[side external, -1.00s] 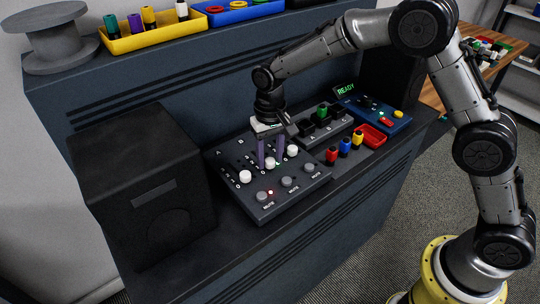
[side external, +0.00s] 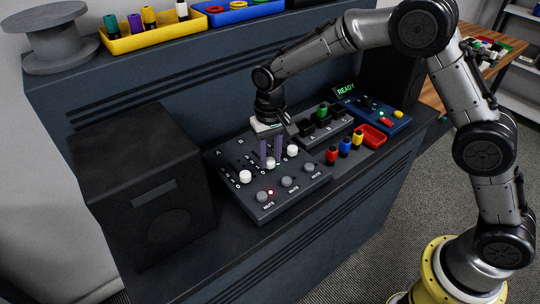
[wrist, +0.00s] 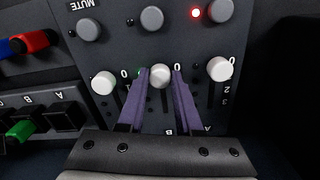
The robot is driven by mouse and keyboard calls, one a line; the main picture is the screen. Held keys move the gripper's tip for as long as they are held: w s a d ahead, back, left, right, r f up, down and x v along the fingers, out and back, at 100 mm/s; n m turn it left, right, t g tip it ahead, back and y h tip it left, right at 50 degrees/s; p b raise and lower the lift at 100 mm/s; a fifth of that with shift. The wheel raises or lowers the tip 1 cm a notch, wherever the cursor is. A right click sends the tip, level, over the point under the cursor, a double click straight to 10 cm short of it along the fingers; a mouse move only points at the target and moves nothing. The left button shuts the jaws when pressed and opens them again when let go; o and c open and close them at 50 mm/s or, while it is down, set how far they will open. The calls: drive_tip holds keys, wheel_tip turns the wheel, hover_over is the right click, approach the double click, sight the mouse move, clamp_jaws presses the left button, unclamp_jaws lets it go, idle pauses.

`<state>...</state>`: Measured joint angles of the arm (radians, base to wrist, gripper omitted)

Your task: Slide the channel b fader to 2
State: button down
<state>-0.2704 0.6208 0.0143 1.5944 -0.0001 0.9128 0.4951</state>
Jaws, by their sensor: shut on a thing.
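The mixer panel (side external: 300,195) carries three faders with white knobs. My gripper (side external: 271,160) comes from above with its two purple fingers on either side of the channel B knob (side external: 270,164), shut on it. In the wrist view the knob (wrist: 160,76) sits between the fingertips, level with the 0 mark at the mute-button end of its slot. The fingers partly hide the B scale. The channel A knob (wrist: 220,69) and the third knob (wrist: 103,83) stand on either side, also near their 0 marks.
Grey mute knobs (side external: 287,182) line the panel's front, with a red light lit at A. A black speaker (side external: 145,185) stands left.

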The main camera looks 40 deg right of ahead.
sight(258, 158)
drive_tip(key=shift+w, duration=0.1)
idle(0.5)
drive_tip(key=shift+w+r, duration=0.1)
drive_tip(key=shift+w, duration=2.2)
drive_tip(key=c, duration=0.6)
unclamp_jaws()
wheel_tip(258, 158, up, 14)
drive_tip(key=shift+f, duration=0.1)
